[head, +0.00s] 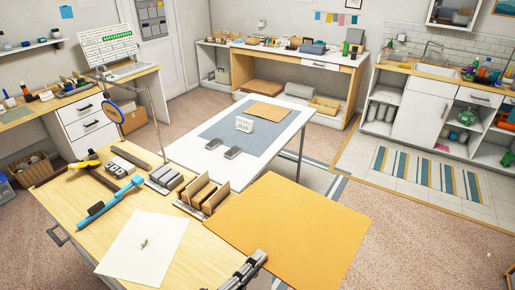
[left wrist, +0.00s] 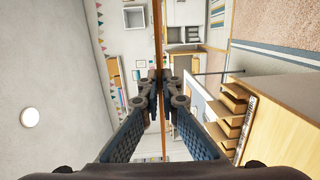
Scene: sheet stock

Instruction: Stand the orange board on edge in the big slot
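The large flat orange board (head: 295,225) is in the head view, reaching out past the right side of the wooden table. My left gripper (head: 247,266) is at its near left edge. In the left wrist view the board shows edge-on as a thin strip (left wrist: 158,35), and the left fingers (left wrist: 161,88) are shut on it from both sides. A rack with brown upright dividers or sheets (head: 203,191) stands on the table beside the board's far left corner. It also shows in the left wrist view (left wrist: 230,112). I cannot tell which slot is the big one. My right gripper is not in view.
On the wooden table (head: 85,205) lie a white sheet (head: 145,245) with a small object, a blue tool (head: 110,200), a yellow-and-black tool (head: 85,162) and grey blocks (head: 165,178). A white table (head: 185,150) with a grey mat stands behind. Carpet is clear at right.

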